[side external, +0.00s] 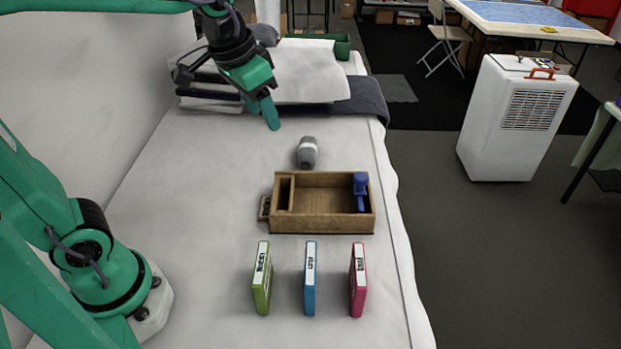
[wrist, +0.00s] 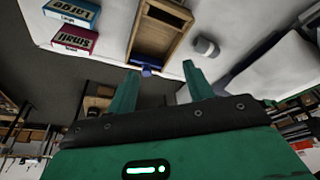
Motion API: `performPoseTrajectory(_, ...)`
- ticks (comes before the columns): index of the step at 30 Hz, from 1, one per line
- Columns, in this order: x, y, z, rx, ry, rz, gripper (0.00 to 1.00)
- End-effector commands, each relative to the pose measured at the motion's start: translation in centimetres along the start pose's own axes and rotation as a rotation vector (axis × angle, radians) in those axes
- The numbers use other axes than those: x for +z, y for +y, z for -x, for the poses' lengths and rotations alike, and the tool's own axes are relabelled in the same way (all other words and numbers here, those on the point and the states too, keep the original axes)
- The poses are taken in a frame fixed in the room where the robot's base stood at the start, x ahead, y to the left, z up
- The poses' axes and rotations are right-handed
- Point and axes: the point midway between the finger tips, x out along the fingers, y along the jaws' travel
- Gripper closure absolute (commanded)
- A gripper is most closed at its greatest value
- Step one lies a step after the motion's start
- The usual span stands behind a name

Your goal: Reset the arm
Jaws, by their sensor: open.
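My gripper (side external: 270,113) is raised over the far part of the white-covered table (side external: 200,220), beyond the wooden box, and nothing shows in it. In the wrist view its two green fingers (wrist: 160,90) stand apart with nothing between them. My arm reaches in from the upper left in the side view.
A wooden box (side external: 322,225) holds a blue object (side external: 360,190). A grey and white cylinder (side external: 307,153) lies behind it. Green (side external: 262,278), blue (side external: 310,278) and pink (side external: 357,280) labelled cases stand in front. Folded cloths (side external: 320,72) lie at the back. The table's left-middle is clear.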

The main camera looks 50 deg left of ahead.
Motion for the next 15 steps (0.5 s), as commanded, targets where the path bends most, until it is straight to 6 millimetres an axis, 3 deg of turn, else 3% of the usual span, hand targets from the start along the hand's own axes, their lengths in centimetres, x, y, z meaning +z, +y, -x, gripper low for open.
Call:
performPoseTrajectory(6,4.1,-0.7,1.1,-0.014,0.065,0.047,0.48)
performPoseTrajectory(15,9.3,-1.3,1.2,-0.032,0.144,0.108,0.48)
